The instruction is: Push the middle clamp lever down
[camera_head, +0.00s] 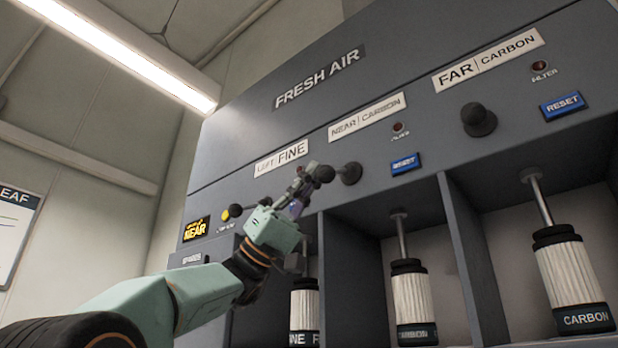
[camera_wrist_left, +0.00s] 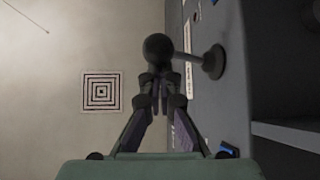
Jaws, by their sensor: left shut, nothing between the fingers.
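The middle clamp lever (camera_head: 350,173) is a dark round mount on the grey panel, below the NEAR CARBON label. Its rod sticks out to a black ball knob (camera_head: 325,174). In the left wrist view the ball knob (camera_wrist_left: 158,47) shows just beyond the fingertips, with the round mount (camera_wrist_left: 214,61) to its right. My left gripper (camera_head: 302,182) is shut and empty, its tips close by the knob. I cannot tell whether they touch it. It also shows in the left wrist view (camera_wrist_left: 160,88). My right gripper is not in view.
The far lever (camera_head: 477,119) sits under the FAR CARBON label. Blue RESET buttons (camera_head: 405,164) and (camera_head: 563,106) are nearby. Below are open bays with white filter cartridges (camera_head: 413,302) on rods, split by dividers.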

